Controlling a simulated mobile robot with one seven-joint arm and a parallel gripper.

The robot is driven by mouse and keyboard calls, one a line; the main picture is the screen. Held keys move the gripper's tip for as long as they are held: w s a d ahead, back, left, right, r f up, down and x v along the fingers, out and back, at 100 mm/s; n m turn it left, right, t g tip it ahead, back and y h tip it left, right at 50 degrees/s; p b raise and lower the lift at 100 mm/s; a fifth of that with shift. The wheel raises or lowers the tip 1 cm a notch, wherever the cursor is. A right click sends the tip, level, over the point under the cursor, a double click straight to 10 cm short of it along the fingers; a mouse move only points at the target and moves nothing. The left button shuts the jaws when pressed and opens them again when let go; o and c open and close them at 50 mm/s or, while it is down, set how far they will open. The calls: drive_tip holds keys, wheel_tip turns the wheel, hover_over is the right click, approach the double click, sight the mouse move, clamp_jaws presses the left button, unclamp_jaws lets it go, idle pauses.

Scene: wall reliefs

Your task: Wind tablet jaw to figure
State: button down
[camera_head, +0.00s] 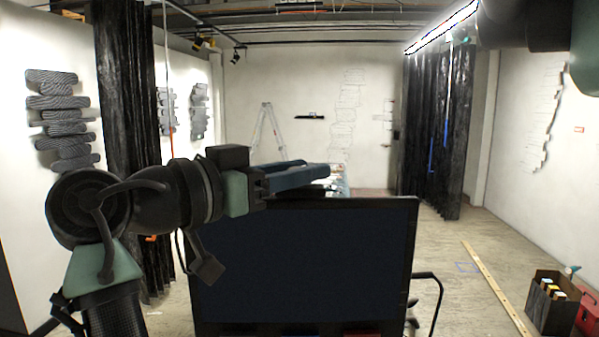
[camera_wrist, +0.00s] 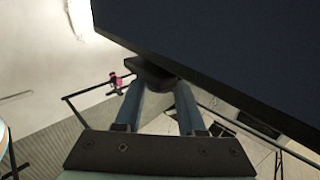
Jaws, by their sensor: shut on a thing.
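My gripper (camera_head: 316,174) reaches across the top edge of a large dark flat panel (camera_head: 300,265). In the wrist view the two blue fingers of my gripper (camera_wrist: 160,92) are shut on a small dark block (camera_wrist: 152,74). The block lies close against the edge of the dark panel (camera_wrist: 235,45); I cannot tell whether it is joined to it. I cannot make out which part is the tablet jaw. A pale outline figure (camera_head: 346,110) runs up the back wall.
Dark relief slabs (camera_head: 62,120) hang on the left wall. Black curtains (camera_head: 435,125) stand at right. A stepladder (camera_head: 267,130) leans at the back. An open box (camera_head: 550,300) and red case (camera_head: 588,312) sit on the right floor, beside a long yellow strip (camera_head: 497,285).

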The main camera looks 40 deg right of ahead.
drive_tip(key=m+g+p, duration=0.1)
drive_tip(key=m+g, duration=0.1)
drive_tip(key=g, duration=0.2)
drive_tip(key=shift+r+m+y, duration=0.1)
drive_tip(key=shift+m+y, duration=0.2)
drive_tip(key=shift+m, duration=0.1)
drive_tip(key=shift+m+g, duration=0.5)
drive_tip(key=shift+g, duration=0.4)
drive_tip(key=shift+g+y, duration=0.3)
drive_tip(key=c, duration=0.5)
unclamp_jaws()
drive_tip(key=shift+s+d, duration=0.1)
drive_tip(key=b+v, duration=0.4)
drive_tip(key=v, duration=0.9)
